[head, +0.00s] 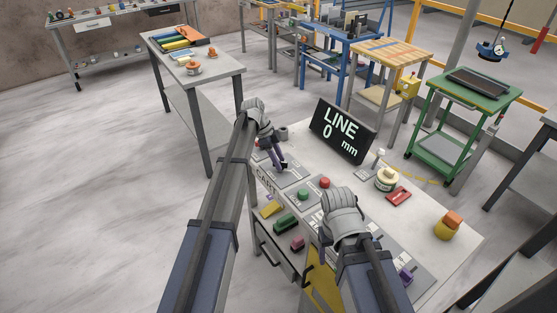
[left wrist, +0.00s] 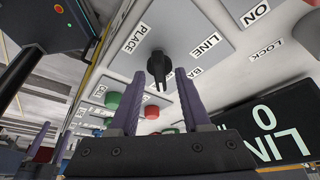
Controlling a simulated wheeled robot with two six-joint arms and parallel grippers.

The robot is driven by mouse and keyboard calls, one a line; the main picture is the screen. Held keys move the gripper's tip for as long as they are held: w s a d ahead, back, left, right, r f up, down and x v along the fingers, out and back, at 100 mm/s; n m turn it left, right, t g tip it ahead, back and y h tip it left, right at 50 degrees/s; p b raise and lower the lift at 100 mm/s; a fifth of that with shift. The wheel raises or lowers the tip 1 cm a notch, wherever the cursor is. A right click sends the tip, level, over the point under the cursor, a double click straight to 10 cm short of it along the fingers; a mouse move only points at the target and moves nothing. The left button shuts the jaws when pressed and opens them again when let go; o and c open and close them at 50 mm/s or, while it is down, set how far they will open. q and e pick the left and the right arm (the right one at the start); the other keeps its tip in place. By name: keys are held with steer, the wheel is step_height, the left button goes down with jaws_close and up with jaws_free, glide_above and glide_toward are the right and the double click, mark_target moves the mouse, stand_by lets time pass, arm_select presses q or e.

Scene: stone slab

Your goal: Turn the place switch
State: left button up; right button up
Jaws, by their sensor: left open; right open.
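The place switch (left wrist: 158,66) is a black rotary knob on a grey plate, with PLACE printed to its left and LINE to its right in the left wrist view. My left gripper (left wrist: 161,80) is open, with its two purple fingers on either side of the knob's lower part; I cannot tell whether they touch it. In the head view my left gripper (head: 279,162) is over the far-left panel of the bench, and the knob is hidden there. My right gripper (head: 326,250) hangs over the near part of the bench, its fingers mostly hidden by its own wrist.
A black display (head: 342,131) reading LINE 0 mm stands at the back of the white bench (head: 435,195). Red and green buttons (head: 313,190) sit between the grippers. A yellow-and-orange item (head: 448,225) stands at the right. The bench's right half has free room.

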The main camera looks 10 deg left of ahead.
arm_select(q)
steer(key=p+v, duration=0.7)
steer(key=shift+a+r, duration=0.2)
steer(key=shift+r, duration=0.15)
steer(key=s+d+n+y, duration=0.2)
steer(key=s+d+n, duration=0.2)
steer(key=s, duration=0.7)
steer(key=s+d+f+n+y, duration=0.1)
steer(key=s+d+n, duration=0.3)
steer(key=s, duration=0.7)
steer(key=s+d+n+y, duration=0.2)
steer(key=s+d+n, duration=0.3)
steer(key=s, duration=0.6)
steer(key=shift+s+f+n+y, duration=0.15)
steer(key=shift+f+n+y, duration=0.15)
steer(key=shift+n, duration=0.4)
steer(key=shift+s, duration=0.1)
